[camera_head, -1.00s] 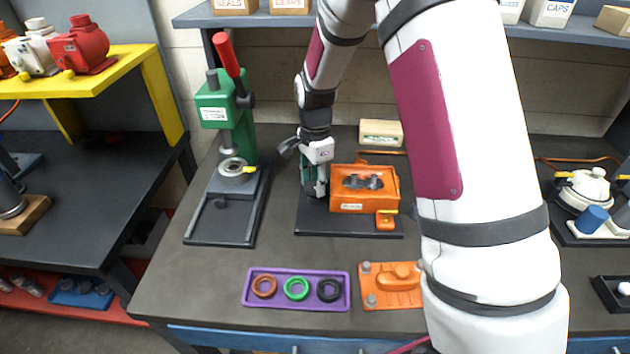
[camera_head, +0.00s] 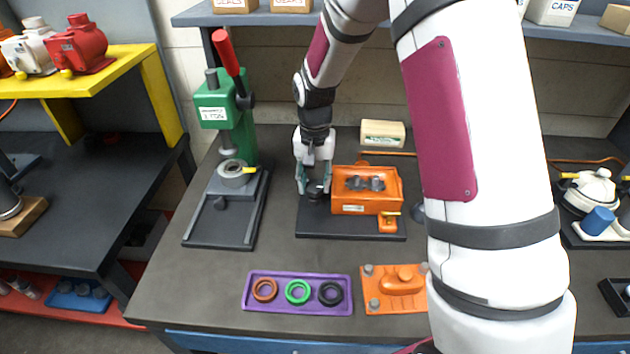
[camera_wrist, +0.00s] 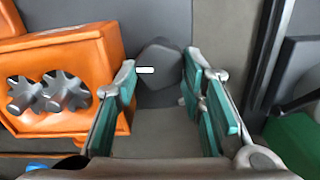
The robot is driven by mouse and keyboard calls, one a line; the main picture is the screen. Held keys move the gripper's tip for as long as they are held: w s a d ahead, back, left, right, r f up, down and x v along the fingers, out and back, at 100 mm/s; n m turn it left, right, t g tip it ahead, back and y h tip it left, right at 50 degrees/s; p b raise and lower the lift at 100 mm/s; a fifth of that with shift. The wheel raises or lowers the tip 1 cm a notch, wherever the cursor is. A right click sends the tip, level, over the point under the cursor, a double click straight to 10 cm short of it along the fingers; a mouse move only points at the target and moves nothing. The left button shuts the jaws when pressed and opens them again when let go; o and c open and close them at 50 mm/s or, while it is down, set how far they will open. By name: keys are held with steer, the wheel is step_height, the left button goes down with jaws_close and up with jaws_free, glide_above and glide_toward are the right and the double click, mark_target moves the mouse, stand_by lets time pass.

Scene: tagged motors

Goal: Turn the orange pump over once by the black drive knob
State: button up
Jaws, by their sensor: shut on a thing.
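The orange pump (camera_head: 348,207) sits open-topped on a black base plate (camera_head: 340,230), with two dark grey gears (camera_head: 365,183) showing. The pump also shows at the left in the wrist view (camera_wrist: 85,55). The black drive knob (camera_wrist: 163,68) is at the pump's left side, with a white mark pointing toward the pump in the wrist view. My gripper (camera_head: 314,188) points down over the knob. In the wrist view its green-padded fingers (camera_wrist: 160,88) stand on either side of the knob, shut on it. The knob's lower part and shaft are hidden.
A green press (camera_head: 238,125) with a red lever stands to the left. In front lie a purple tray (camera_head: 297,308) with three rings and an orange cover plate (camera_head: 380,302). A small labelled box (camera_head: 383,133) is behind the pump.

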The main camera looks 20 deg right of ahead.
steer(key=n, duration=0.5)
steer(key=shift+a+n, duration=0.1)
steer(key=shift+n, duration=0.2)
steer(key=n, duration=0.4)
steer(key=shift+a, duration=0.15)
steer(key=n, duration=0.5)
steer(key=shift+a+p, duration=0.1)
steer(key=shift+p, duration=0.3)
steer(key=n, duration=0.4)
steer(key=shift+s+n+p, duration=0.15)
steer(key=shift+n+p, duration=0.15)
steer(key=shift+p, duration=0.1)
steer(key=n, duration=0.4)
steer(key=shift+s+a+r+p, duration=0.1)
steer(key=shift+p, duration=0.3)
steer(key=n, duration=0.5)
steer(key=shift+s+p, duration=0.1)
steer(key=shift+p, duration=0.25)
steer(key=n, duration=0.5)
steer(key=shift+s, duration=0.1)
steer(key=shift+d+n+p, duration=0.2)
steer(key=shift+n+p, duration=0.15)
steer(key=shift+n, duration=2.15)
